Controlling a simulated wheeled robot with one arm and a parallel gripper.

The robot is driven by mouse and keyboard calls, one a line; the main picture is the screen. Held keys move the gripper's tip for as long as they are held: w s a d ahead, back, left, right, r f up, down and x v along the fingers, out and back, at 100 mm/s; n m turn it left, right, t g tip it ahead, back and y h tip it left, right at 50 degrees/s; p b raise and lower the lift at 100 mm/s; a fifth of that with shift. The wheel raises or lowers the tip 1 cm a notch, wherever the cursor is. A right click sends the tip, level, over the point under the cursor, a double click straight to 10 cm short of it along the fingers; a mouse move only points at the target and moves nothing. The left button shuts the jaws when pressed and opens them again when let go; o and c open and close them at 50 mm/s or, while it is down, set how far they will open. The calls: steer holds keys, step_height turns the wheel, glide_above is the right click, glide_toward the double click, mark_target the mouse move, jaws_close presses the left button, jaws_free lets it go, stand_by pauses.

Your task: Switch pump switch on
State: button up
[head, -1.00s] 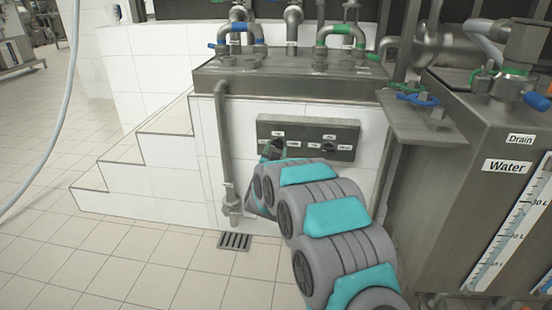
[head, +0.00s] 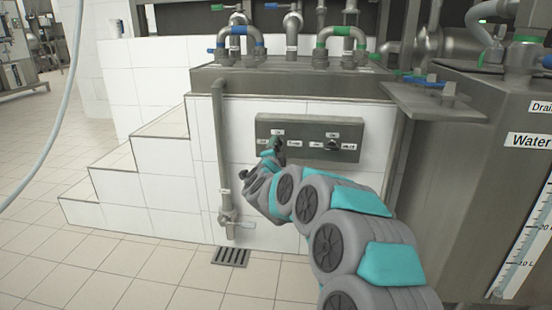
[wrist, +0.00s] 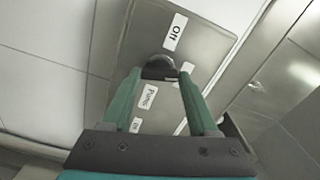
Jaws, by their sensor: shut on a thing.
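The grey metal control panel (head: 305,127) is on the white tiled wall and has two dark switch knobs. My gripper (head: 273,152) is at the left knob, which it mostly hides in the head view. In the wrist view, the green fingers of my gripper (wrist: 163,82) are shut on a dark rounded knob, the pump switch (wrist: 160,64). A white label reading "Pump" (wrist: 148,97) lies between the fingers. Another label (wrist: 175,32) sits beyond the knob, its rotated text hard to read. The right knob (head: 332,145) stands free.
A valve pipe (head: 219,150) runs down the wall left of the panel, above a floor drain (head: 231,257). A metal tank labelled "Water" (head: 490,190) and its side shelf (head: 425,105) stand to the right. White steps (head: 150,160) rise at left. The tiled floor in front is open.

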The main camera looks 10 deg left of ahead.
steer(key=shift+f+m+b, duration=0.1)
steer(key=shift+m+b, duration=0.55)
steer(key=shift+m, duration=0.85)
steer(key=o, duration=1.4)
steer(key=shift+s+a+p, duration=0.1)
steer(key=shift+s+p, duration=0.3)
steer(key=shift+s, duration=3.5)
